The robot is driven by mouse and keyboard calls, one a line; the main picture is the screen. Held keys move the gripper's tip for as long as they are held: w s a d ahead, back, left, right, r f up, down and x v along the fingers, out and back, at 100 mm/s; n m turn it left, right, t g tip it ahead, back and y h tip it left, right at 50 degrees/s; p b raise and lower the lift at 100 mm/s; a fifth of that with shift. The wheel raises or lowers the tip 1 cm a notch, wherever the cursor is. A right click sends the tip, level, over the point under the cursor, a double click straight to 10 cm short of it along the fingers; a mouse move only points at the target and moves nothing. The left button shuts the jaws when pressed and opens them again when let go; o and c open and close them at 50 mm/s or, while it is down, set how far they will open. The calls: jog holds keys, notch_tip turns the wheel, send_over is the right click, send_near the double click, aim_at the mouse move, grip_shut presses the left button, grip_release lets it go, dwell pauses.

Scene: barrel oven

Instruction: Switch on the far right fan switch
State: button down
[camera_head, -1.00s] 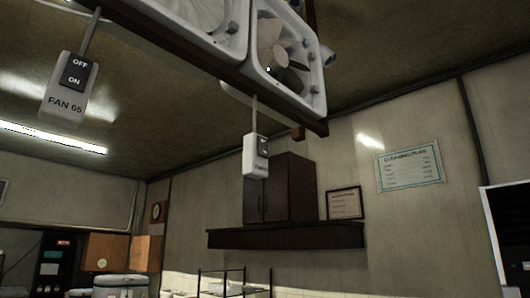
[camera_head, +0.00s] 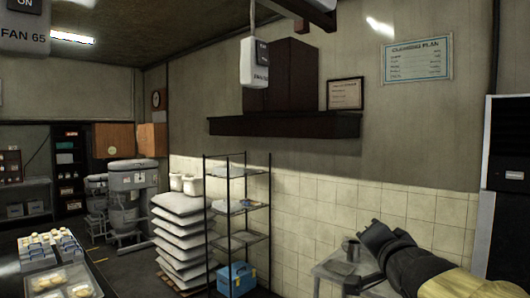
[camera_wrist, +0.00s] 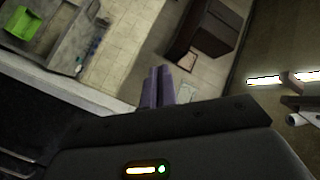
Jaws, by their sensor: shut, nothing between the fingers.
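A white fan switch box (camera_head: 253,70) with a dark rocker hangs at top centre in the head view, in front of a dark wall cabinet. It is the rightmost switch in view; whether it is on or off is too small to read. A second box labelled FAN 65 (camera_head: 22,38) is cut off at the top left, with "ON" showing on its rocker. My gripper is at the lower right of the head view, well below and right of the hanging switch. In the wrist view my gripper (camera_wrist: 158,72) has its two fingers together and empty. No switch is clear there.
A dark wall shelf (camera_head: 285,125) lies behind the switch. Below are a wire rack (camera_head: 237,190), stacked white sacks (camera_head: 180,230) and a blue box (camera_head: 237,279). A small metal table (camera_head: 342,270) is beside my arm. A tall dark unit stands far right.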

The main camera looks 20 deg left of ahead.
jog(key=s+a+r+y+p, duration=0.2)
jog(key=s+a+r+y, duration=0.1)
jog(key=r, duration=0.9)
jog(key=s+a+r+t+y+p, duration=0.1)
jog(key=s+a+r+y+p, duration=0.1)
jog(key=r, duration=1)
jog(key=s+a+r+y+p, duration=0.2)
jog(key=s+r+y, duration=0.4)
jog(key=r, duration=0.5)
jog(key=shift+s+a+r+n+y, duration=0.3)
jog(key=shift+a+r+y, duration=0.1)
jog(key=shift+a+y, duration=0.5)
jog(key=shift+a+f, duration=0.1)
jog(key=shift+a, duration=0.05)
jog(key=b, duration=0.2)
send_near(266, 52)
notch_tip(266, 52, up, 3)
jog(key=w+a, duration=0.2)
jog(key=w, duration=0.1)
jog(key=shift+s+a, duration=0.15)
jog(key=shift+a, duration=0.1)
jog(key=shift+w+a+p, duration=0.2)
jog(key=shift+a+p, duration=0.15)
jog(key=shift+a, duration=0.05)
